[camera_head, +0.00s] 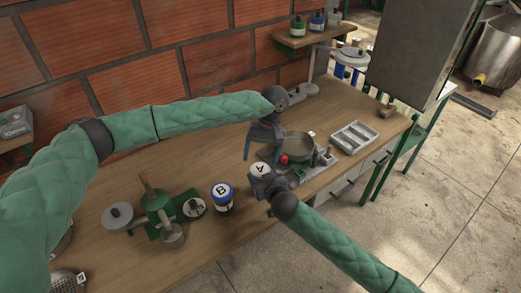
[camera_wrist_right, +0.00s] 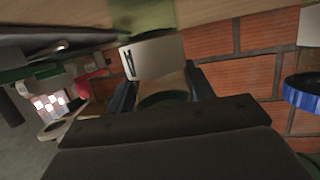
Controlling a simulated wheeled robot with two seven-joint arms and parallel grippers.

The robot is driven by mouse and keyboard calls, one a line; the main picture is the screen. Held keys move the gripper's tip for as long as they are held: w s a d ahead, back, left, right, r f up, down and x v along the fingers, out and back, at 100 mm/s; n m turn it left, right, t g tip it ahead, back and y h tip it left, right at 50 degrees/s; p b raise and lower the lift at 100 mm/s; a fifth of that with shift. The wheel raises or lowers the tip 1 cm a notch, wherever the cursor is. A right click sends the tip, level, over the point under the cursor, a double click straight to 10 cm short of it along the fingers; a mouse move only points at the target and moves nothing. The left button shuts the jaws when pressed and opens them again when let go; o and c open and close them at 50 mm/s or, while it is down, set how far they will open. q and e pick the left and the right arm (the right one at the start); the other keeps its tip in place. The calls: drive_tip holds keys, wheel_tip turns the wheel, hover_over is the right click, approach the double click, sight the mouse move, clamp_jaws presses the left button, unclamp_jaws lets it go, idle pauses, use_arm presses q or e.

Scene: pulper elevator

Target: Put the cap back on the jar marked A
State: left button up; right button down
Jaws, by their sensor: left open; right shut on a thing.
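The jar marked A (camera_head: 260,169) stands on the wooden bench, its white face with a black A showing beyond my right gripper. My right gripper (camera_head: 260,184) is shut on this jar from the front. In the right wrist view a white band with a dark mark (camera_wrist_right: 152,57) sits between its fingers. My left gripper (camera_head: 262,152) is open and empty, pointing down just above and behind jar A. Whether jar A is open on top is hard to tell.
A blue jar marked B (camera_head: 222,197) stands left of jar A. A green stand with a post (camera_head: 157,200) is farther left. More knobbed jars (camera_head: 317,21) stand on a wall shelf.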

use_arm(q)
drive_tip(key=n, duration=0.5)
drive_tip(key=shift+r, duration=0.1)
drive_tip(key=n, duration=0.5)
drive_tip(key=shift+s+r+n+t+h, duration=0.1)
drive_tip(key=shift+r+n+t+h, duration=0.05)
drive_tip(key=shift+n+t+h, duration=0.2)
drive_tip(key=n, duration=0.5)
drive_tip(key=shift+r+n+t, duration=0.15)
drive_tip(key=shift+n+t, duration=0.1)
drive_tip(key=n, duration=0.5)
drive_tip(key=shift+s+r+h, duration=0.1)
drive_tip(key=shift+r+h, duration=0.1)
drive_tip(key=shift+h, duration=0.05)
drive_tip(key=n, duration=0.5)
drive_tip(key=shift+r+n+t, duration=0.15)
drive_tip(key=shift+n+t, duration=0.15)
drive_tip(key=n, duration=0.5)
drive_tip(key=shift+r+h, duration=0.2)
drive_tip(key=shift+h, duration=0.1)
drive_tip(key=n, duration=0.5)
drive_tip(key=shift+a+r+n+t, duration=0.1)
drive_tip(key=shift+r+n+t, duration=0.15)
drive_tip(key=shift+n+t, duration=0.15)
drive_tip(key=n, duration=0.5)
drive_tip(key=shift+s+r+h, duration=0.1)
drive_tip(key=shift+r+h, duration=0.15)
drive_tip(key=shift+h, duration=0.05)
